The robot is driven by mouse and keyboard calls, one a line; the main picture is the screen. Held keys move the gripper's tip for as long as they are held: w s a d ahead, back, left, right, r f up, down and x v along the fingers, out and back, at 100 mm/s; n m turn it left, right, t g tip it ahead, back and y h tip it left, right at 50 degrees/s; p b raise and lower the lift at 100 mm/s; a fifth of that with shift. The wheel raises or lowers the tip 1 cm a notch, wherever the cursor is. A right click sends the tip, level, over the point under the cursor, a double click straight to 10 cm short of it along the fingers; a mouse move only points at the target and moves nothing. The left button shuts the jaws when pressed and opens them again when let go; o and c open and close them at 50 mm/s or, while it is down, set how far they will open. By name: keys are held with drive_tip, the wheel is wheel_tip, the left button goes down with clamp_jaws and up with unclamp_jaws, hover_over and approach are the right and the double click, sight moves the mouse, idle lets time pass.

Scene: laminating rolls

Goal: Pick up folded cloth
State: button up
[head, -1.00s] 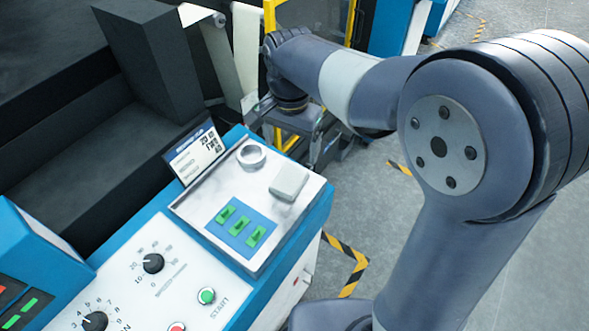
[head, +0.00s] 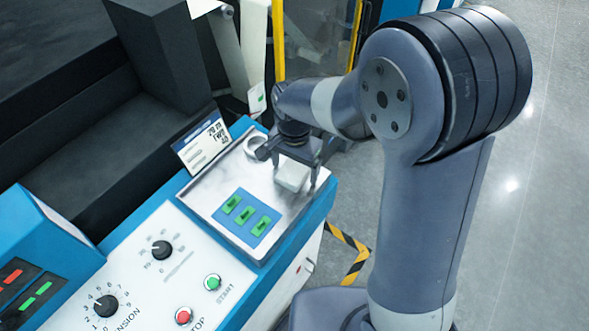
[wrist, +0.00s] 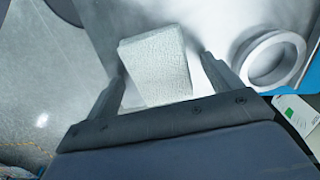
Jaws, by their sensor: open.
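The folded cloth (head: 292,175) is a small pale grey-white block on the metal tray (head: 222,196) on top of the machine's console. In the wrist view the cloth (wrist: 156,66) shows a fine woven texture and lies between and just beyond my two fingertips. My gripper (head: 290,170) is open above the cloth, with one finger on each side. It also shows in the wrist view (wrist: 163,65). I cannot tell whether either finger touches the cloth.
A white tape ring (wrist: 270,58) lies to the right of the cloth in the wrist view. A blue pad with several green pieces (head: 246,217) is nearer on the tray. A label card (head: 203,142) stands at the tray's left edge. Knobs and buttons (head: 212,282) are on the console.

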sight(294, 169)
drive_tip(key=shift+c, duration=0.5)
drive_tip(key=c, duration=1)
drive_tip(key=shift+o, duration=0.2)
wheel_tip(294, 169, up, 10)
drive_tip(key=b, duration=0.1)
drive_tip(key=o, duration=0.4)
drive_tip(key=c, duration=0.3)
